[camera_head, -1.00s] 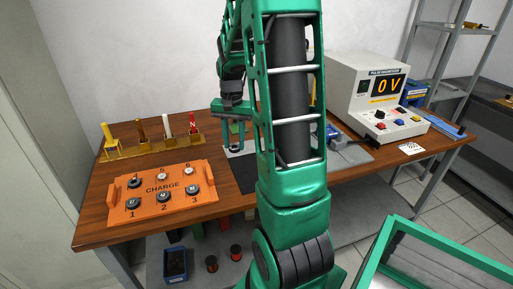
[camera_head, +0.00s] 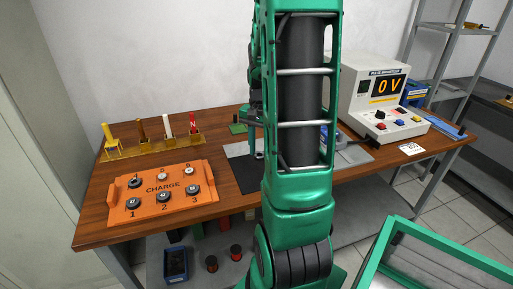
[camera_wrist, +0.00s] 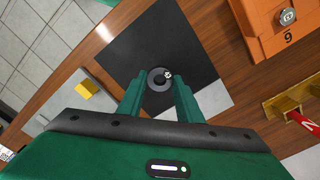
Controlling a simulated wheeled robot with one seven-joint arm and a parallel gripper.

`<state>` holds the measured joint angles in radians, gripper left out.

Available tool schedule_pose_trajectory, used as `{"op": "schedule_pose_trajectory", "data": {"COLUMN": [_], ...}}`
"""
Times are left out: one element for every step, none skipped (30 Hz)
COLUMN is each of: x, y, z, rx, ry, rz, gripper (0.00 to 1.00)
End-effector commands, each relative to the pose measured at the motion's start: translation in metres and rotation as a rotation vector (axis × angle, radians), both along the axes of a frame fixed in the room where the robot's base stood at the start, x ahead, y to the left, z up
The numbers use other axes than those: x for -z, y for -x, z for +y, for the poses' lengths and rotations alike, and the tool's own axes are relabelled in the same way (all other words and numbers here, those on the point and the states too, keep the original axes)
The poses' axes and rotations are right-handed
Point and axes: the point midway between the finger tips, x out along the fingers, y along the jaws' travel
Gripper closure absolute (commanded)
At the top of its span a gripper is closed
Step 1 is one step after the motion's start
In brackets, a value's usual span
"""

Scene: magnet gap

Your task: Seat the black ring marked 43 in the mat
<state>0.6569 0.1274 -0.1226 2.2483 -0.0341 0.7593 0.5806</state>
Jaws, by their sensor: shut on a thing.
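My gripper (camera_wrist: 160,84) is shut on a black ring (camera_wrist: 153,86), which sits between its two green fingertips in the wrist view. The ring has a dark hole and a small white mark too small to read. The black mat (camera_wrist: 135,50) lies below or behind the ring in that view; I cannot tell whether the ring touches it. In the head view my gripper (camera_head: 257,153) is partly hidden behind my arm, over the right side of the black mat (camera_head: 246,178).
An orange CHARGE tray (camera_head: 120,215) holding several rings stands at the left front. Behind it is a yellow rack (camera_head: 155,148) with upright coloured rods. A white pulse magnetizer (camera_head: 360,105) reading 0 V stands at the right.

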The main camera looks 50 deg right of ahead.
Motion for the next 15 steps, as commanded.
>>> {"op": "schedule_pose_trajectory", "data": {"x": [0.004,0.005,0.008,0.01,0.012,0.015,0.017,0.019,0.022,0.024,0.026,0.029,0.031,0.033,0.035], "y": [0.0,0.0,0.0,0.0,0.0,0.0,0.0,0.0,0.0,0.0,0.0,0.0,0.0,0.0,0.0], "z": [0.0,0.0,0.0,0.0,0.0,0.0,0.0,0.0,0.0,0.0,0.0,0.0,0.0,0.0,0.0], "rx": [0.0,0.0,-0.001,-0.001,-0.001,-0.001,-0.001,-0.001,-0.001,-0.001,-0.001,-0.001,-0.001,-0.001,-0.001], "ry": [-0.001,0.0,-0.001,-0.001,-0.001,0.0,0.0,0.0,-0.001,-0.001,0.0,0.0,0.0,-0.001,-0.001], "rz": [0.001,0.0,0.0,0.001,0.001,0.0,0.0,0.0,0.001,0.001,0.0,0.0,0.0,0.001,0.001], "gripper": [0.88,0.88,0.88,0.88,0.88,0.88,0.88,0.88,0.88,0.88,0.88,0.88,0.88,0.88,0.88]}}
